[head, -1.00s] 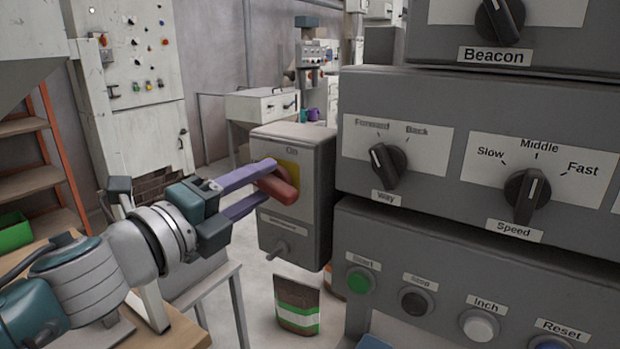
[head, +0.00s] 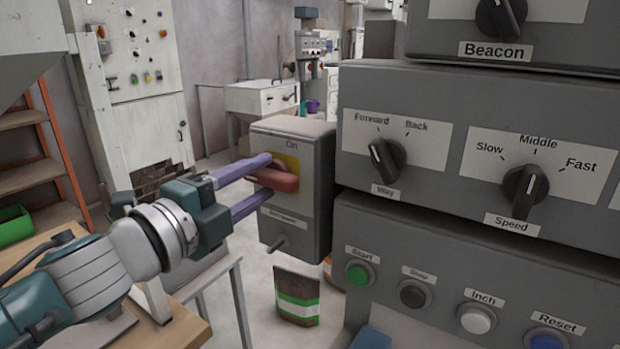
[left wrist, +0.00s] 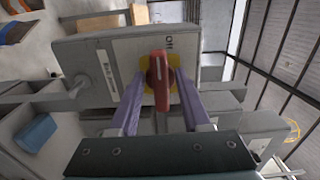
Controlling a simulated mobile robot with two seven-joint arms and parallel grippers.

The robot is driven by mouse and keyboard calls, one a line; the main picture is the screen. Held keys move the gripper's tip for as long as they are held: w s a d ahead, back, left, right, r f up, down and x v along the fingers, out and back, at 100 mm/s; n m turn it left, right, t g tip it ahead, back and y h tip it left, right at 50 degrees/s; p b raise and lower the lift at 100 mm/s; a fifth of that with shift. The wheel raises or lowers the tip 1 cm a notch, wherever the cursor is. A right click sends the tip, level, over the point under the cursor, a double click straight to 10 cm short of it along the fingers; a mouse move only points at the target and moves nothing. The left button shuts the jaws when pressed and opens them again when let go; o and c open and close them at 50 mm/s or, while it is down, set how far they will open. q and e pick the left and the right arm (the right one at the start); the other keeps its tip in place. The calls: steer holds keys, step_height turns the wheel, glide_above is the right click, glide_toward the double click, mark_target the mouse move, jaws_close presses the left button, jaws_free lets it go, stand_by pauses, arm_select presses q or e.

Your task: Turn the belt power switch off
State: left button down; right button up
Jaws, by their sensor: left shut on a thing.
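The belt power switch is a red handle (head: 282,181) on a yellow plate (head: 292,163). It is on the front of a grey box (head: 318,190), with the word "On" above the plate. My left gripper (head: 268,177) is at the handle, shut on it, with one purple finger above and one below in the head view. The left wrist view shows the red handle (left wrist: 161,85) between the two fingers (left wrist: 159,98), one on each side. My right gripper is not in view.
A small grey lever (head: 280,243) sticks out low on the same box. A grey control panel (head: 470,95) with knobs and buttons stands close on the right. A wooden table (head: 165,330) is under my left arm. A brown, green and white bag (head: 297,297) stands on the floor below.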

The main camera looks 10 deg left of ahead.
arm_select(q)
steer(key=c, duration=0.7)
jaws_free()
steer(key=v, duration=1)
steer(key=shift+r, duration=0.1)
